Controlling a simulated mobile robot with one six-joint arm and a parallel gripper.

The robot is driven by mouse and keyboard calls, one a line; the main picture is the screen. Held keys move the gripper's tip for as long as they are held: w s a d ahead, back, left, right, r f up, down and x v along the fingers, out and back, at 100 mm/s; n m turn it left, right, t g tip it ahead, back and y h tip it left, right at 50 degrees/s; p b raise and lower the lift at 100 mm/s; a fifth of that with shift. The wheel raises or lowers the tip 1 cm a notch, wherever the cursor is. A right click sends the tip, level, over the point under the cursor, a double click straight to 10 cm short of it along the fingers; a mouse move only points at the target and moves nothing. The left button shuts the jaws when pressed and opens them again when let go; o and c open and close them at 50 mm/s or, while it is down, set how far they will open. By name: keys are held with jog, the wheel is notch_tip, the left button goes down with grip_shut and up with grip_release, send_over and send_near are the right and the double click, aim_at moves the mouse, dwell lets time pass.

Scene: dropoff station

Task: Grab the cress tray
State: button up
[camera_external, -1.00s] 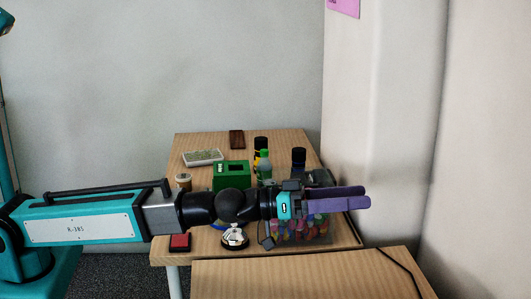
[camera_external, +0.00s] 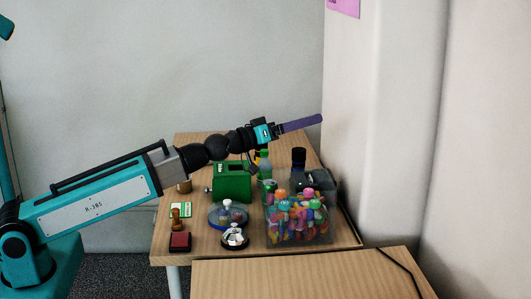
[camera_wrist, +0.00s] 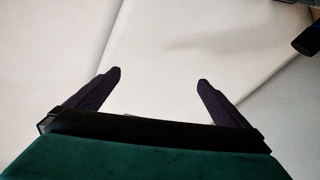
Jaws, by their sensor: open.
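My gripper (camera_external: 320,118) is raised above the back right of the wooden table, with its purple fingers pointing right toward the pale wall. In the wrist view my gripper (camera_wrist: 160,76) is open, with nothing between its two fingers. No cress tray can be made out now in either view. In the earlier external picture a pale tray with green in it lies at the table's back left, and my arm now covers that spot. My gripper is well to the right of it and higher.
The table (camera_external: 162,225) holds a green box (camera_external: 232,184), a dark bottle (camera_external: 298,160), a green bottle (camera_external: 264,166) and a clear bin of colourful pieces (camera_external: 296,222). A bell (camera_external: 235,238) and a red ink pad (camera_external: 180,242) are in front. The wall (camera_external: 385,130) is close on the right.

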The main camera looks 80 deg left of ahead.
jog(key=s+a+f+g+p, duration=0.15)
jog(key=s+a+f, duration=0.35)
jog(key=a, duration=0.5)
jog(key=s+a+f+g+p, duration=0.1)
jog(key=s+a+f+g, duration=0.3)
jog(key=a, duration=0.6)
jog(key=s+a+f+g+p, duration=0.15)
jog(key=s+a+f, duration=0.35)
jog(key=a, duration=0.5)
jog(key=s+a+f+m+h+p, duration=0.1)
jog(key=s+a+f, duration=0.1)
jog(key=s+a, duration=0.2)
jog(key=s+a+f+m+p, duration=0.1)
jog(key=s+a, duration=0.4)
jog(key=s, duration=0.5)
jog(key=s+a+f+m+h+p, duration=0.1)
jog(key=s+a+f, duration=0.2)
jog(key=s, duration=0.4)
jog(key=shift+s+a+m+h, duration=0.15)
jog(key=shift+a+m+h, duration=0.15)
jog(key=shift+a, duration=0.35)
jog(key=s+a+f+m+t, duration=0.1)
jog(key=s+a+f+m, duration=0.1)
jog(key=s, duration=0.6)
jog(key=shift+s+a+f+t+b, duration=0.2)
jog(key=shift+a+f+t+b, duration=0.1)
jog(key=shift+a+f, duration=0.5)
jog(key=shift+w+a, duration=0.1)
jog(key=shift+a, duration=0.05)
